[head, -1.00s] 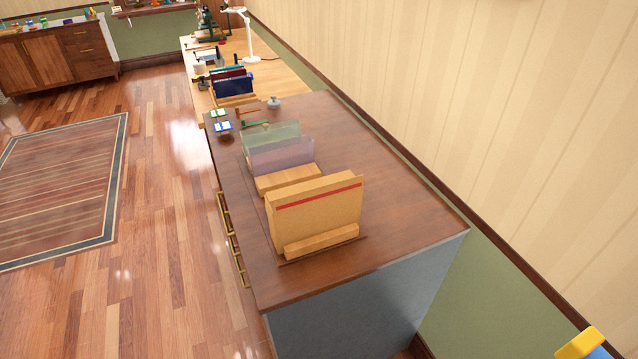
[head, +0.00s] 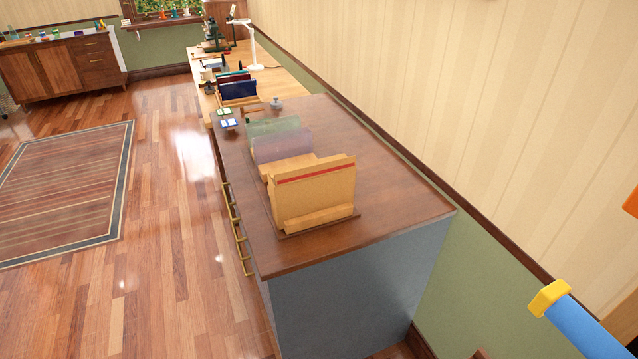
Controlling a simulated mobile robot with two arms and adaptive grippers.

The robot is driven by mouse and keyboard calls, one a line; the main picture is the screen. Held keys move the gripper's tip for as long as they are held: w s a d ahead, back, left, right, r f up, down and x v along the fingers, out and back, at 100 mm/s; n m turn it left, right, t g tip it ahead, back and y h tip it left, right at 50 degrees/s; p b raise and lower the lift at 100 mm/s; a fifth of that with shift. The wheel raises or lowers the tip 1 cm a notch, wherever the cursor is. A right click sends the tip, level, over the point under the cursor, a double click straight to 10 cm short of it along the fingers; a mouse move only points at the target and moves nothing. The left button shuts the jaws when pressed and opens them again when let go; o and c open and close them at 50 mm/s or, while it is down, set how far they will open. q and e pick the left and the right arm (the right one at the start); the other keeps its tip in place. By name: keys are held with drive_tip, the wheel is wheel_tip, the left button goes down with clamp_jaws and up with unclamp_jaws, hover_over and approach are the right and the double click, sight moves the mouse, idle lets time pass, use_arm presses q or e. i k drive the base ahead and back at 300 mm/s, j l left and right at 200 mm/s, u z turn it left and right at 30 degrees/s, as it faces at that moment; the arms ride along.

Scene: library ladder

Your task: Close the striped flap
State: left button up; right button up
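A tan panel with one red stripe along its top (head: 316,188) stands nearly upright on the brown cabinet top. I take it to be the striped flap. A light wood block (head: 319,217) lies along its foot on the near side. Behind it stand a see-through purple panel (head: 282,147) and a see-through green panel (head: 272,128), with a light wood piece (head: 286,166) between the purple and tan ones.
The brown cabinet (head: 400,190) has brass handles on its left side. A wooden desk with a white lamp (head: 253,45) stands beyond. A blue bar with a yellow end (head: 549,297) is at lower right. The floor at left is open, with a rug (head: 65,195).

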sight(324, 169)
drive_tip(key=k+z, duration=0.35)
drive_tip(key=k+l+z, duration=0.1)
drive_tip(key=z, duration=0.25)
drive_tip(key=k+l+z, duration=0.2)
drive_tip(key=k+z, duration=0.15)
drive_tip(key=z, duration=0.45)
drive_tip(key=j+z, duration=0.1)
drive_tip(key=z, duration=0.35)
drive_tip(key=j+z, duration=0.1)
drive_tip(key=z, duration=0.85)
drive_tip(key=j+z, duration=0.1)
drive_tip(key=z, duration=0.35)
drive_tip(key=k+j, duration=0.2)
drive_tip(key=j, duration=0.2)
drive_tip(key=k+j, duration=0.2)
drive_tip(key=j, duration=0.25)
drive_tip(key=k+j+z, duration=0.1)
drive_tip(key=j, duration=0.3)
drive_tip(key=k+j, duration=0.55)
drive_tip(key=j, duration=0.3)
drive_tip(key=k+j, duration=0.2)
drive_tip(key=j, duration=0.2)
drive_tip(key=z, duration=0.05)
